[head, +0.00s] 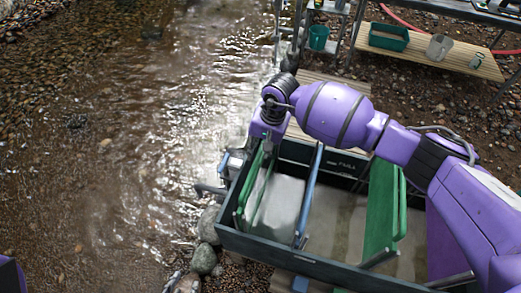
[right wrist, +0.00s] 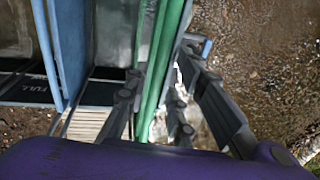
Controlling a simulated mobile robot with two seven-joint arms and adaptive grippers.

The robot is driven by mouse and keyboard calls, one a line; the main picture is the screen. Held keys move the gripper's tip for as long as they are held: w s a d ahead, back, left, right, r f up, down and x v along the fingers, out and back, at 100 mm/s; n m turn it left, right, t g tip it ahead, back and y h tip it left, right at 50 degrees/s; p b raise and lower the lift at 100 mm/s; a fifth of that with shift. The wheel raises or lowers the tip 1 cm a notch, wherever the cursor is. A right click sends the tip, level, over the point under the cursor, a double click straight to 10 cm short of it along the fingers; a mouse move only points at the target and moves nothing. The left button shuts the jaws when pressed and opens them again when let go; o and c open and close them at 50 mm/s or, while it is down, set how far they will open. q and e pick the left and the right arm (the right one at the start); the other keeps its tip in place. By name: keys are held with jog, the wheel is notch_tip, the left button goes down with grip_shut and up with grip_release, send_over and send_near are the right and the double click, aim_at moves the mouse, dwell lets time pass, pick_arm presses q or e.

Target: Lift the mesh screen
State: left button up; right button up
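A dark open box (head: 300,262) with upright slotted panels stands at the creek's edge. A thin green-framed panel (head: 249,182), seen nearly edge-on at the box's left end, looks like the mesh screen; its mesh face cannot be made out. In the right wrist view its green top bars (right wrist: 160,62) run between the fingers of my right gripper (right wrist: 160,85). That gripper is open, one finger on each side, with gaps showing. In the head view it is at the box's left end, partly hidden by its wrist. Only a purple part of my left arm shows at lower left, without fingers.
A blue-edged panel (head: 310,190) and a wider green panel (head: 380,208) stand in the same box. Stones (head: 203,258) lie by its left corner. A wooden bench (head: 425,58) with a green tray (head: 389,37) is at upper right. Shallow water lies left.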

jog(key=shift+s+f, duration=0.1)
notch_tip(320, 180, up, 12)
jog(key=d, duration=0.2)
jog(key=shift+s+d+f, duration=0.15)
jog(key=shift+s, duration=0.25)
dwell(0.4)
